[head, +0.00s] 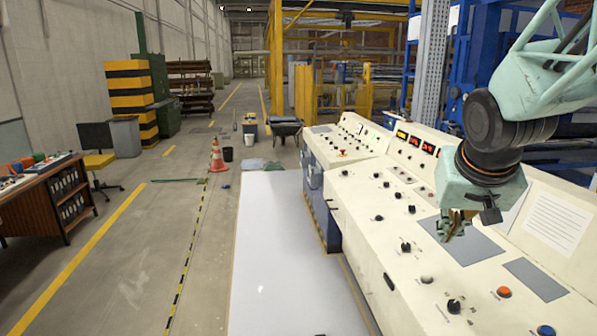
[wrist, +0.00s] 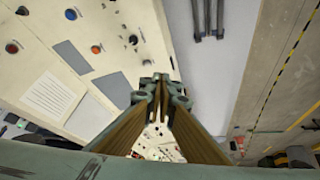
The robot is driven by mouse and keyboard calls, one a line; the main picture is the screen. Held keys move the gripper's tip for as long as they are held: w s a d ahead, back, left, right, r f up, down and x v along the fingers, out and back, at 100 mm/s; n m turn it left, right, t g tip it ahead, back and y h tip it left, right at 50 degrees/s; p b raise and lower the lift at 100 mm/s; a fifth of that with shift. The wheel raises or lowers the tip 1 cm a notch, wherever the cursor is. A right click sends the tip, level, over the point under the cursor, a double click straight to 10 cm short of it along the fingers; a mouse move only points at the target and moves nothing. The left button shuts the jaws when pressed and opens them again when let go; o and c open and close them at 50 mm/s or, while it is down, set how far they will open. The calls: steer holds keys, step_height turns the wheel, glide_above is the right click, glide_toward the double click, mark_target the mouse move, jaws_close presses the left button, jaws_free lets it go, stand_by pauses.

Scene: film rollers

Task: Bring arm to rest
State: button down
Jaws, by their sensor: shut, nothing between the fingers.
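My gripper (head: 455,224) hangs above the sloped cream control console (head: 352,226) at the right of the head view. In the wrist view my gripper (wrist: 160,78) shows its two fingers meeting at the tips, shut with nothing between them. The gap between the fingers and the console surface is hard to judge. My arm comes in from the upper right of the head view. Knobs and grey panels lie on the console below and around the gripper, and the arm hides part of the console's back.
A white floor strip (head: 275,250) runs left of the console. An orange cone (head: 217,158) and a wheelbarrow (head: 285,128) stand farther back. A wooden desk (head: 62,200) stands at the left. The console carries red displays (head: 414,141) and several knobs. The aisle floor is mostly clear.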

steer(key=s+a+r+n, duration=0.1)
steer(key=s+a, duration=0.3)
steer(key=s, duration=0.6)
steer(key=s+a+n+g+y, duration=0.1)
steer(key=s+a, duration=0.3)
steer(key=s, duration=0.7)
steer(key=s+a+r+g+y, duration=0.1)
steer(key=s+a, duration=0.2)
steer(key=s, duration=0.8)
steer(key=shift+a+r+n+b, duration=0.3)
steer(key=shift+a+n+b, duration=0.1)
steer(key=shift+w, duration=0.1)
